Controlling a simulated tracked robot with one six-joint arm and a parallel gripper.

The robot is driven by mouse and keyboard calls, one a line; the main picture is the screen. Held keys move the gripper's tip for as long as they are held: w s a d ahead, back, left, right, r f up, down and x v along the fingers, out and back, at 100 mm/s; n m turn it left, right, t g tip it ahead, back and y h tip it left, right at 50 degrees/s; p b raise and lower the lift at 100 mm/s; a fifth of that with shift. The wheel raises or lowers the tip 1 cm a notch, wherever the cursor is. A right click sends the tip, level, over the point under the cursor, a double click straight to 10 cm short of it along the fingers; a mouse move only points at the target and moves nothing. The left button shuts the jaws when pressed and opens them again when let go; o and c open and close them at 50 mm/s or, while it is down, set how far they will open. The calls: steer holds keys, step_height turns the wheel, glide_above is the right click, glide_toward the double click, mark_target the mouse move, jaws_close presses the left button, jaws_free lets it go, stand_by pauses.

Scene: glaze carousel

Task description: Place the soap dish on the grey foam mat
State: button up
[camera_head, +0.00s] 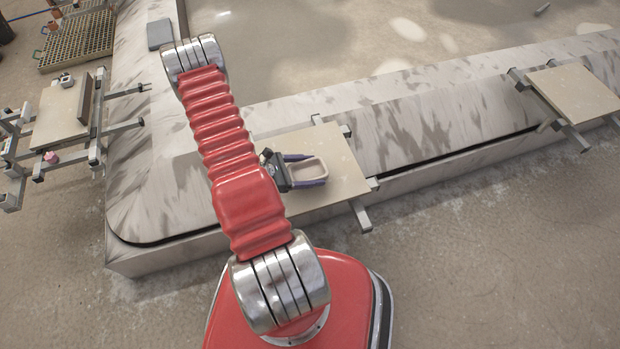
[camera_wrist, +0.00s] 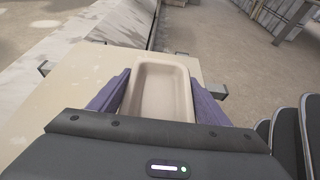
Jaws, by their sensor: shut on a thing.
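The beige soap dish (camera_head: 308,169) is a shallow rectangular tray with rounded corners. It also shows in the wrist view (camera_wrist: 163,92), upright and empty. My gripper (camera_head: 306,170) is shut on it, with a purple finger along each long side. The dish is over a pale square board (camera_head: 335,149) at the carousel's near edge; I cannot tell whether it touches the board. A small grey square pad (camera_head: 160,34), which looks like the grey foam mat, lies on the carousel's far left part, well away from my gripper.
Another pale board (camera_head: 575,92) juts out at the right. At the left, a metal frame (camera_head: 45,135) carries a board with a dark upright block (camera_head: 84,98) and a small white item (camera_head: 66,80). The carousel's top (camera_head: 150,160) is largely bare.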

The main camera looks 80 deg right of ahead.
mark_target(308, 176)
steer(key=shift+f, duration=1.75)
steer(key=shift+f, duration=0.1)
steer(key=o, duration=1.2)
steer(key=shift+o, duration=0.2)
steer(key=shift+w+a+r, duration=0.15)
steer(key=shift+w+r, duration=0.15)
steer(key=shift+w, duration=0.1)
steer(key=v, duration=1.1)
